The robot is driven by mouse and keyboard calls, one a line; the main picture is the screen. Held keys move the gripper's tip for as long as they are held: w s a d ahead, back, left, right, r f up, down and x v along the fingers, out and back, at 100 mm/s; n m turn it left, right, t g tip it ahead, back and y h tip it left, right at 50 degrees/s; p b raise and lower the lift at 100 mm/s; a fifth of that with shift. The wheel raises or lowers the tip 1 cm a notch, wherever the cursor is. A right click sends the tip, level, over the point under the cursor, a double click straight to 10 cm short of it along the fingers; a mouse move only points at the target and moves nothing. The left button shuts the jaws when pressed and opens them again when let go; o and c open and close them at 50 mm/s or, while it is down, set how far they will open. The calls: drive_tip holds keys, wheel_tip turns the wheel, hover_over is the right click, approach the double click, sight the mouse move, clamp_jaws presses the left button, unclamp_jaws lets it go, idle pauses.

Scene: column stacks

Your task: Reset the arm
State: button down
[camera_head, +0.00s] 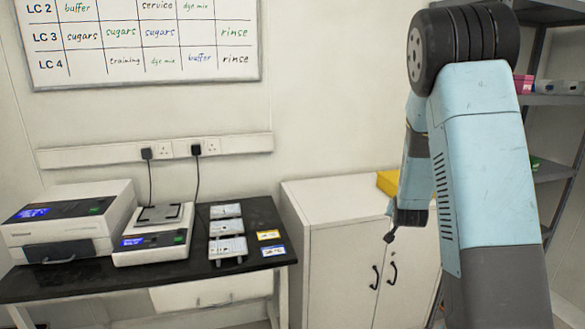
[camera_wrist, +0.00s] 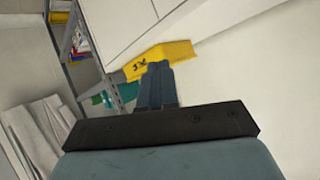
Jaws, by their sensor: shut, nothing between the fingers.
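My gripper (camera_head: 389,237) hangs at the end of my blue arm, in front of the white cabinet and above the floor in the head view. In the wrist view my gripper's fingers (camera_wrist: 158,70) lie together, shut and empty. My upper arm is folded up and fills the right side of the head view.
A black bench (camera_head: 75,282) at left bears two white instruments (camera_head: 68,222) (camera_head: 150,238), a row of small pale items (camera_head: 228,247) and two labels. The white cabinet (camera_head: 335,262) stands right of it. A metal shelf rack (camera_head: 560,100) is behind my arm at right.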

drive_tip(key=s+a+r+n+g+y, duration=0.15)
drive_tip(key=s+a+r, duration=0.25)
drive_tip(key=s+r, duration=0.4)
drive_tip(key=s+a+r+n+g+y, duration=0.15)
drive_tip(key=s+a+r, duration=0.25)
drive_tip(key=s+r, duration=0.45)
drive_tip(key=s+a+r+n+g, duration=0.1)
drive_tip(key=s+a+r, duration=0.1)
drive_tip(key=s, duration=1)
drive_tip(key=s+a+r+n+g, duration=0.1)
drive_tip(key=s+a+r+n, duration=0.1)
drive_tip(key=s, duration=1)
drive_tip(key=shift+r+g, duration=0.3)
drive_tip(key=shift+r, duration=0.25)
